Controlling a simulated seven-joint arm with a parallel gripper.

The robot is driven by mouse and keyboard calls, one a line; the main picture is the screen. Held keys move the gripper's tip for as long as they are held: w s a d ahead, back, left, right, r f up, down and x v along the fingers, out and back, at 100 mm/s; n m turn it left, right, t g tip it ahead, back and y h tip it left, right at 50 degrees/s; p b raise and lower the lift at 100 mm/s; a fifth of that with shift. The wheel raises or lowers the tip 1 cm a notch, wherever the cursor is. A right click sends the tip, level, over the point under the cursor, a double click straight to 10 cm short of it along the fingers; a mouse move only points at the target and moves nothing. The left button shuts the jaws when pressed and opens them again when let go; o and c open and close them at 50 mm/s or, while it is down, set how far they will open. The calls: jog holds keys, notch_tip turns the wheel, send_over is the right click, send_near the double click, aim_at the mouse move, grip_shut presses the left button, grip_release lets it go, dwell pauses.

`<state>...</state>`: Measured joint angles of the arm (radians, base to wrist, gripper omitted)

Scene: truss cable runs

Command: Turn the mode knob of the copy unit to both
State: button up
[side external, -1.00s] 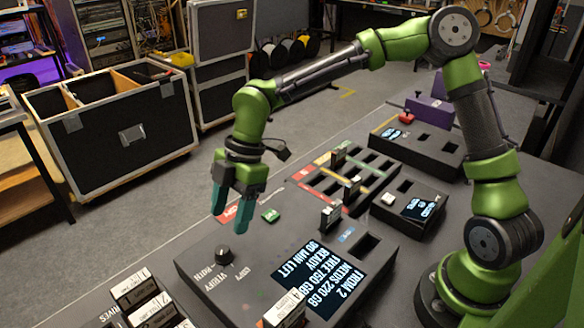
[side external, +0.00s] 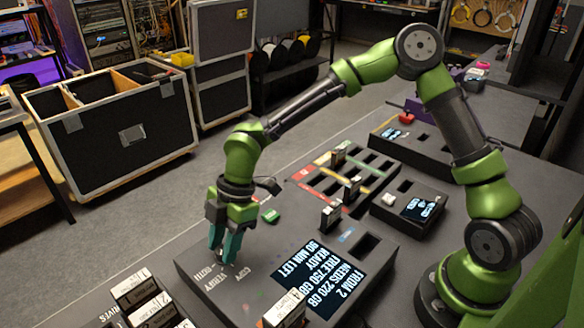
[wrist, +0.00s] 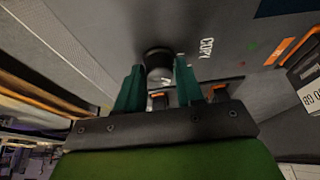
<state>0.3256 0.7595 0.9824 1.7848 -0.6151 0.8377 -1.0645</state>
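The copy unit (side external: 258,245) is a dark box with a lit screen (side external: 318,277) and the labels both, verify and copy beside its knob. The black mode knob (wrist: 158,62) shows between my fingertips in the wrist view, with the copy label to its right. My gripper (side external: 224,258) points down at the knob, with its teal fingers on either side of it. The fingers are apart, and a small gap seems to show beside the knob in the wrist view (wrist: 158,70). The fingers mostly hide the knob in the side view, and its pointer cannot be read.
A white labelled cartridge (side external: 285,308) stands at the unit's front edge. Several more sit in a rack (side external: 145,300) at the lower left. A slotted tray (side external: 345,185) with coloured strips and a smaller screen unit (side external: 410,207) lie behind. A green tag (side external: 270,215) lies near the gripper.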

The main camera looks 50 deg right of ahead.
jog(key=c, duration=0.4)
jog(key=shift+m, duration=0.4)
jog(key=m+t, duration=0.1)
jog(key=m, duration=0.2)
jog(key=shift+s+r+t, duration=0.1)
jog(key=shift+s+t, duration=0.05)
jog(key=shift+t, duration=0.25)
jog(key=shift+a+m+t+h, duration=0.1)
jog(key=shift+m+t+h, duration=0.2)
jog(key=shift+m, duration=0.95)
jog(key=shift+a+m+t+h, duration=0.15)
jog(key=shift+m+t, duration=0.25)
jog(key=shift+m, duration=0.85)
jog(key=shift+d, duration=0.15)
jog(key=o, duration=1)
jog(key=shift+h, duration=0.25)
